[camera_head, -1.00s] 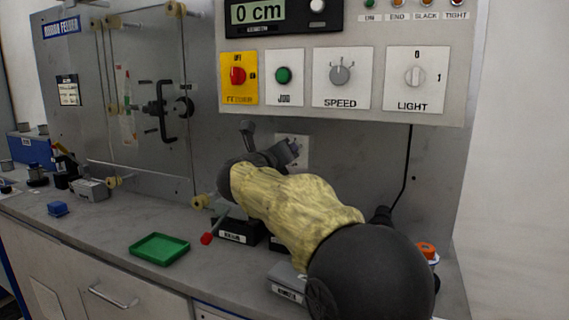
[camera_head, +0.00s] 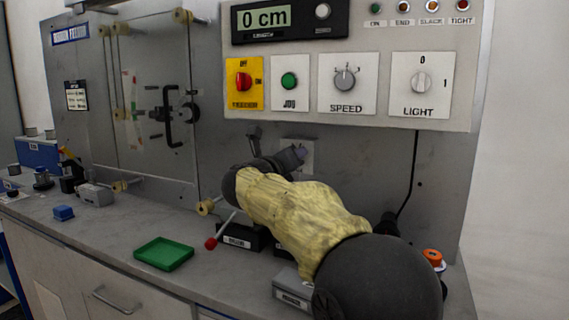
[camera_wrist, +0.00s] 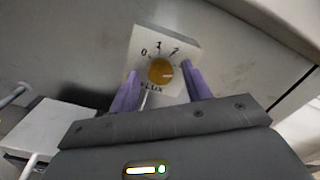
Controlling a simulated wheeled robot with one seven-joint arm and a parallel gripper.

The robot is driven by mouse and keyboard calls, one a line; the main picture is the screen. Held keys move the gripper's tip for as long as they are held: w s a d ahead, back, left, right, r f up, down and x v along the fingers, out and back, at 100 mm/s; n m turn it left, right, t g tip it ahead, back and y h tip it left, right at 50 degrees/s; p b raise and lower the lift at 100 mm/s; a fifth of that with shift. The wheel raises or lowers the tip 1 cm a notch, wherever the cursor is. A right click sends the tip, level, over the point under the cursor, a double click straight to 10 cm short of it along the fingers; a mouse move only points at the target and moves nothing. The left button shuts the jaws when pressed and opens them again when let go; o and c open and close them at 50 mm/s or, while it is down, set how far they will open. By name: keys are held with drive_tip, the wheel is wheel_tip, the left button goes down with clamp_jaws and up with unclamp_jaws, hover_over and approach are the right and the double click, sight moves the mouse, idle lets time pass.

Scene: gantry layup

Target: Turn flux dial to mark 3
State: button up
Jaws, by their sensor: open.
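The flux dial (camera_wrist: 161,71) shows in the wrist view as a round yellow-orange knob on a pale square plate labelled FLUX. Small dark marks, including a 0 at the upper left, stand around its top; the others are hard to read. My gripper (camera_wrist: 160,77) is open, with one purple finger on each side of the knob. I cannot tell whether the fingers touch it. In the head view, my yellow-sleeved arm reaches toward the back panel, and my gripper (camera_head: 277,150) is small there. I cannot make out the flux dial's face in the head view.
The control box above carries a SPEED dial (camera_head: 345,78), a LIGHT switch (camera_head: 421,83), a green JOG button (camera_head: 289,81) and a red switch (camera_head: 243,82). A green tray (camera_head: 163,253) and a red-knobbed lever (camera_head: 211,243) are on the bench below. A black cable (camera_head: 411,180) hangs at right.

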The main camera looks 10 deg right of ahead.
drive_tip(key=v, duration=1.7)
drive_tip(key=shift+s+p, duration=0.2)
drive_tip(key=shift+p, duration=0.1)
